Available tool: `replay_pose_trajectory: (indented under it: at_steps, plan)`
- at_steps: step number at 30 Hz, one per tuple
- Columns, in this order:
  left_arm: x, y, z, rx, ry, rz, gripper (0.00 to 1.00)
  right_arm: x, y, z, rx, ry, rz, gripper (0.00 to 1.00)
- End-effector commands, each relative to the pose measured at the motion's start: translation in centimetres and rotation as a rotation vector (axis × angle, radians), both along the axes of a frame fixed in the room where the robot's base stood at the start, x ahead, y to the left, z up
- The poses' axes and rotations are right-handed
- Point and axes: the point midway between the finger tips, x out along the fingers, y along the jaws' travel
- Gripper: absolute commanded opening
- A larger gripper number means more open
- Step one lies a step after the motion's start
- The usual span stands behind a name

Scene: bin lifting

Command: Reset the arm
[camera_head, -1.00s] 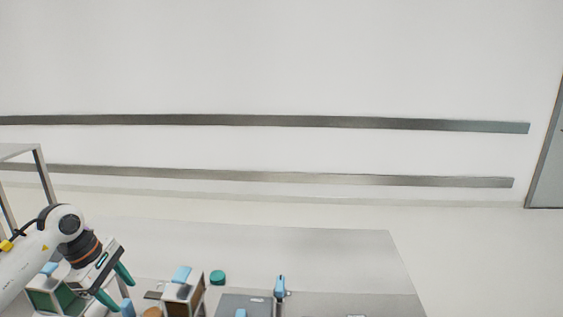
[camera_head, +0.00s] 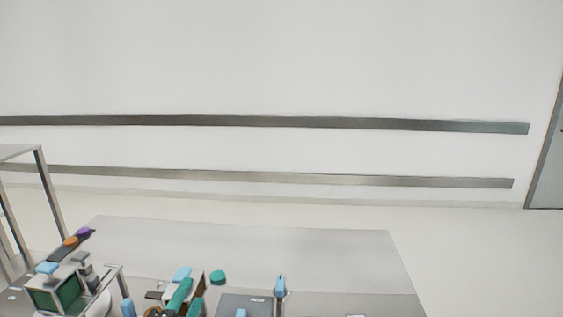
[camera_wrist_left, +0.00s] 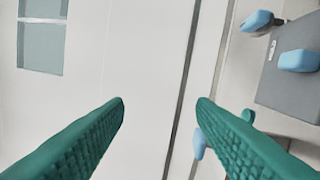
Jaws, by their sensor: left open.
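The fingers partly hide that box. In the left wrist view the two fingers of the left gripper (camera_wrist_left: 160,103) are wide apart with nothing between them. Most of the left arm is below the head view. The right gripper does not show.
A pale table (camera_head: 330,250) has a clear back half. A green-fronted box (camera_head: 68,295) stands at left, by a metal frame (camera_head: 50,195). A teal round piece (camera_head: 218,277) and a grey panel (camera_head: 240,302) with a blue-topped upright piece (camera_head: 280,286) are at the front.

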Motion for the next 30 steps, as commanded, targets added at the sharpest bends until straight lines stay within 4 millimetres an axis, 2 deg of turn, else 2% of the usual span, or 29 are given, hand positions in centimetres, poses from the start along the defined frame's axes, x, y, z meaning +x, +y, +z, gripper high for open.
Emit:
replay_pose_trajectory:
  at_steps: [1,3,6,9,12,15,22,23,24,30]
  plan:
    - [-1.3,1.2,-2.5,-0.142,0.129,0.072,0.51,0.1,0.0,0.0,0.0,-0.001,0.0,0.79]
    - [-3.5,2.8,-6.1,-0.327,0.311,0.178,0.51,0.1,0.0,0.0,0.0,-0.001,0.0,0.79]
    - [-7.6,4.1,-11.0,-0.559,0.562,0.326,0.51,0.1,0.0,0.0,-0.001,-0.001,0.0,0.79]
    - [-11.9,4.5,-14.7,-0.725,0.766,0.452,0.51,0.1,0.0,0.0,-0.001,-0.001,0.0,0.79]
    - [-15.8,4.3,-17.1,-0.843,0.93,0.556,0.51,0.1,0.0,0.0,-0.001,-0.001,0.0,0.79]
    - [-19.3,3.9,-18.7,-0.928,1.065,0.644,0.51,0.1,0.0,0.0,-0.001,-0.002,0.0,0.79]
    - [-26.8,2.6,-20.6,-1.065,1.327,0.821,0.51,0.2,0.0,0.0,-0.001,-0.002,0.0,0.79]
    - [-27.4,2.5,-20.9,-1.076,1.353,0.84,0.51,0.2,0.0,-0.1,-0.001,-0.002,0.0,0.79]
    - [-26.7,2.5,-22.6,-1.067,1.348,0.839,0.51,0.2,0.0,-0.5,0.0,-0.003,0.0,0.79]
    - [-25.6,2.4,-28.5,-1.054,1.362,0.846,0.51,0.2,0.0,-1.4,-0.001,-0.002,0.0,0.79]
